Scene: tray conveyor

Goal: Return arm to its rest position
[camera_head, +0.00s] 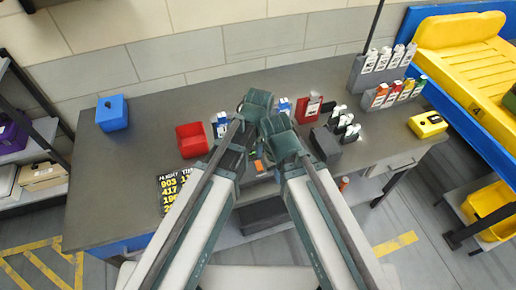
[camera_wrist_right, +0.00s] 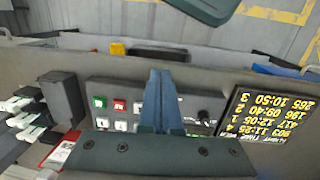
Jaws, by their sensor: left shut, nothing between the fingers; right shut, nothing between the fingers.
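My two arms reach up from the bottom of the head view, side by side over the grey workbench (camera_head: 150,160). My left gripper (camera_head: 257,103) is the higher one, close to my right gripper (camera_head: 277,128), with no clear gap between them. Their fingers are hard to make out there. In the right wrist view my right gripper (camera_wrist_right: 160,75) shows its fingers pressed together, with nothing between them. They are in front of a grey panel with buttons (camera_wrist_right: 130,105). Both grippers are shut and empty.
A blue box (camera_head: 112,113) and a red bin (camera_head: 191,139) stand left of my arms. A flight-times board (camera_head: 172,188) lies nearer the front. Bottle racks (camera_head: 378,72), a yellow case (camera_head: 428,124) and a yellow conveyor (camera_head: 465,60) are at the right. The bench's left part is mostly clear.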

